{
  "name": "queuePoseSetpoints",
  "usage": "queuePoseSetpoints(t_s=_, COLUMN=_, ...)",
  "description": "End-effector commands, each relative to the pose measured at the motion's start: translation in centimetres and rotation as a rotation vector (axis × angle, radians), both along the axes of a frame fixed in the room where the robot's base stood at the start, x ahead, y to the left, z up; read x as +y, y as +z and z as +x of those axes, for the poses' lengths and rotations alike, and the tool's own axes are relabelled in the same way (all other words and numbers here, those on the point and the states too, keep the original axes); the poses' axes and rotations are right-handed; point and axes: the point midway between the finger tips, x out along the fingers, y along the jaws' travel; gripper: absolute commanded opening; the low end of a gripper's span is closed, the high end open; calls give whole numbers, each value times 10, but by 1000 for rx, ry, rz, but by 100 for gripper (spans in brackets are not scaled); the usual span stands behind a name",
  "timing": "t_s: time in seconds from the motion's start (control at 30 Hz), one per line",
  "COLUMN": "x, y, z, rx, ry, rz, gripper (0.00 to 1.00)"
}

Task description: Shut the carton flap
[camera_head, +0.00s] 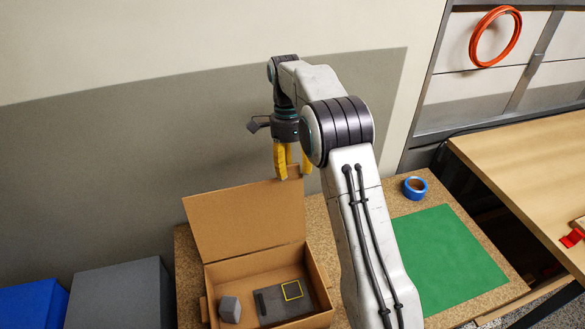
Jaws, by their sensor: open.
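The open cardboard carton (318,285) stands on a speckled worktop. Its flap (244,222) stands up at the back, leaning away from the opening. Inside the carton lie a grey block (230,309) and a dark flat box with a yellow square outline (270,301). My gripper (290,174) has yellow fingers that point down, open and empty, near the flap's upper right corner. I cannot tell whether a finger touches the flap. My arm crosses the view to the right of the carton and hides part of the worktop.
A blue tape roll (415,187) and a green mat (449,257) lie on the worktop (318,218) right of my arm. Grey (120,296) and blue (35,305) boxes stand at the left. A wall rises behind. A wooden table (530,160) is at the right.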

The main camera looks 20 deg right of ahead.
Motion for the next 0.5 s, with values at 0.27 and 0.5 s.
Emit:
queuePoseSetpoints(t_s=0.27, x=0, y=-3, z=-1, rx=-2, ry=0, rz=0, gripper=45)
queuePoseSetpoints(t_s=0.5, x=0, y=-3, z=-1, rx=-2, ry=0, rz=0, gripper=40)
